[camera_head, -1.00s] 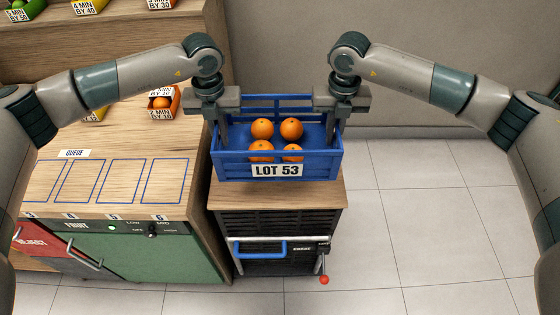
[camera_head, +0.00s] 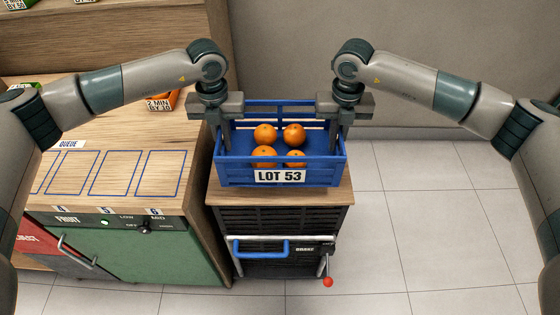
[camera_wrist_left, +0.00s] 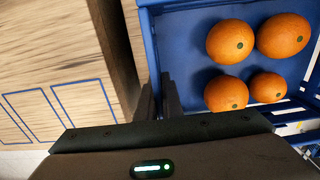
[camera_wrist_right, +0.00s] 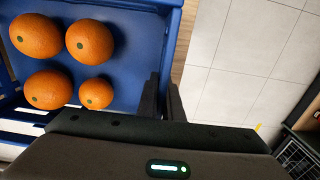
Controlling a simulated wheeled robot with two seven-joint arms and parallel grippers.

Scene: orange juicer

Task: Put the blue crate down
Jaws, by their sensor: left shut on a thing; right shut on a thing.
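The blue crate (camera_head: 230,174) with the "LOT 53" label is upright over the wooden top of the cart (camera_head: 345,200). Several oranges (camera_head: 265,134) lie inside it. The cart's bare wood shows in front of the crate; I cannot tell whether the crate's bottom touches it. My left gripper (camera_head: 224,138) is shut on the crate's left side wall, and my right gripper (camera_head: 339,138) is shut on its right side wall. The wrist views show the left fingers (camera_wrist_left: 160,98) and right fingers (camera_wrist_right: 163,98) astride those walls, partly hidden by the gripper bodies.
A wooden counter (camera_head: 75,205) with blue-outlined queue spaces and a green front (camera_head: 150,258) stands left of the cart. The cart has a blue handle (camera_head: 260,250) and a brake lever with a red knob (camera_head: 328,282). Clear tiled floor (camera_head: 430,220) lies right.

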